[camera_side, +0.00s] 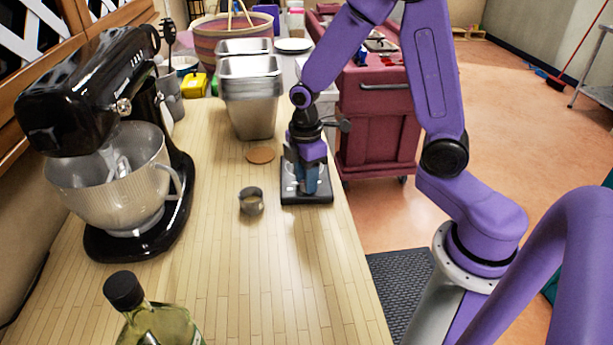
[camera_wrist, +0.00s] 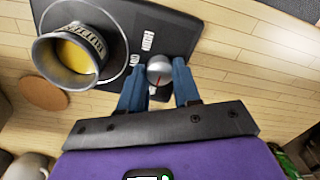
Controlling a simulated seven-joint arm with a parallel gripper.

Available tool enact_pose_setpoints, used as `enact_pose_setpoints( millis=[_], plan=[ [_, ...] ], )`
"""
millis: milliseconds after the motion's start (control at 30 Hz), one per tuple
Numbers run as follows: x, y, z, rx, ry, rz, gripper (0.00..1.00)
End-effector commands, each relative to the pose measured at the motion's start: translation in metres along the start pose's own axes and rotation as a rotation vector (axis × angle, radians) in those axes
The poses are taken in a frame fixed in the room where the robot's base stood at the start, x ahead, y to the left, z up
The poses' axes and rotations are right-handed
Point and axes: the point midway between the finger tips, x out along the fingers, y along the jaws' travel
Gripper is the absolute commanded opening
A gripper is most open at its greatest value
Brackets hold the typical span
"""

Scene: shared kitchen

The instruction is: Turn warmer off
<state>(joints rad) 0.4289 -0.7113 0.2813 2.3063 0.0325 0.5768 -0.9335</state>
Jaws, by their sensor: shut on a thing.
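The warmer (camera_side: 292,196) is a flat black appliance on the wooden counter, below my arm. In the wrist view the warmer (camera_wrist: 178,28) shows a round plate outline, small white labels and a silver round knob (camera_wrist: 160,69) with a red mark. A metal mug (camera_wrist: 62,55) with yellow contents stands on its plate. My gripper (camera_side: 309,188) points down at the warmer. In the wrist view its two blue fingers (camera_wrist: 159,82) are shut on the knob, one on each side. The knob is hidden behind the fingers in the side view.
Stacked metal pans (camera_side: 250,100) stand behind. A black stand mixer (camera_side: 100,95) is at left, a bottle (camera_side: 150,318) in front. The counter's front middle is clear.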

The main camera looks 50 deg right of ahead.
Motion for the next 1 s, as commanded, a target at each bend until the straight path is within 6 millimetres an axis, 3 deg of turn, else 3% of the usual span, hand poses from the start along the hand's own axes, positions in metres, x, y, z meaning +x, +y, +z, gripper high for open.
enact_pose_setpoints(
  millis=[467, 500, 533, 867, 1000],
  plan=[
    [0.0, 0.0, -0.001, -0.016, 0.0, 0.0, 0.02],
    [0.0, 0.0, -0.001, -0.016, 0.0, 0.0, 0.45],
    [0.0, 0.0, -0.001, -0.015, 0.0, 0.0, 0.55],
    [-0.001, 0.0, 0.0, -0.013, 0.0, 0.0, 0.58],
    [-0.01, 0.001, -0.001, -0.013, 0.002, 0.003, 0.58]
  ],
)
